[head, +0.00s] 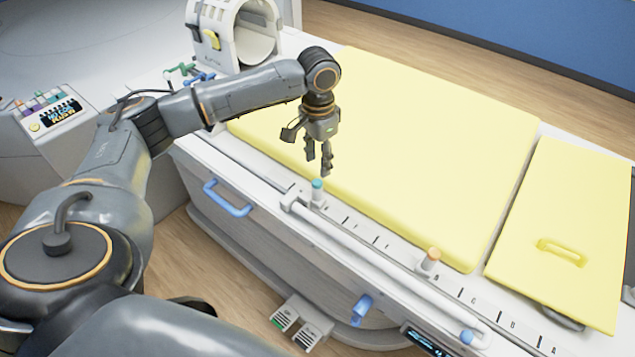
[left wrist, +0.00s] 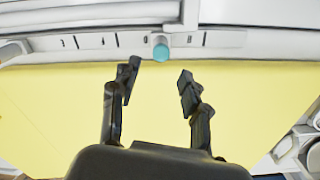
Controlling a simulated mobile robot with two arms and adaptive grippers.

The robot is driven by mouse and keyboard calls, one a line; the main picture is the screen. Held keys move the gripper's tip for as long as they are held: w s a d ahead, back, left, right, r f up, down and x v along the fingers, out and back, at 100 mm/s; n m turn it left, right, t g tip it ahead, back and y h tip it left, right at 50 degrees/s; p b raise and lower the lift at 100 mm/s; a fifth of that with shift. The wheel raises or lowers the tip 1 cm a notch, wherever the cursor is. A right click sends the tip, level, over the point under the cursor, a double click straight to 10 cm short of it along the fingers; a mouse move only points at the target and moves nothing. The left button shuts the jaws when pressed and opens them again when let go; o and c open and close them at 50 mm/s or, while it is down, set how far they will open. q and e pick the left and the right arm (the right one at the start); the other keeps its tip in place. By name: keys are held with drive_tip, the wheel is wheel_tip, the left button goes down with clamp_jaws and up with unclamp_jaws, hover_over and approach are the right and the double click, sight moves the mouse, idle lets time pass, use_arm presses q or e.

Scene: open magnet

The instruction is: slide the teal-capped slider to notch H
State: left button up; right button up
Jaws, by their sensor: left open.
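The teal-capped slider (head: 318,188) stands upright on the lettered rail along the near edge of the bed, left of the orange-capped slider. In the left wrist view its teal cap (left wrist: 161,50) lies just beyond my fingertips, roughly centred between them. My left gripper (head: 319,168) is open and points down, just above and behind the cap in the head view. Its two fingers (left wrist: 160,76) also show apart and empty in the left wrist view. The notch letters are too small to read surely, so I cannot tell which is H. My right gripper is out of view.
An orange-capped slider (head: 431,260) stands farther right on the same rail. A white bar with a blue knob (head: 467,337) runs along the near side. Yellow pads (head: 420,140) cover the bed. A white ring-shaped device (head: 235,35) stands at the back left.

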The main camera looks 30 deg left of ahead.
sight(317, 182)
use_arm(q)
wheel_tip(317, 182, down, 9)
drive_tip(key=shift+a+f+p, duration=0.15)
drive_tip(key=shift+p, duration=0.5)
clamp_jaws()
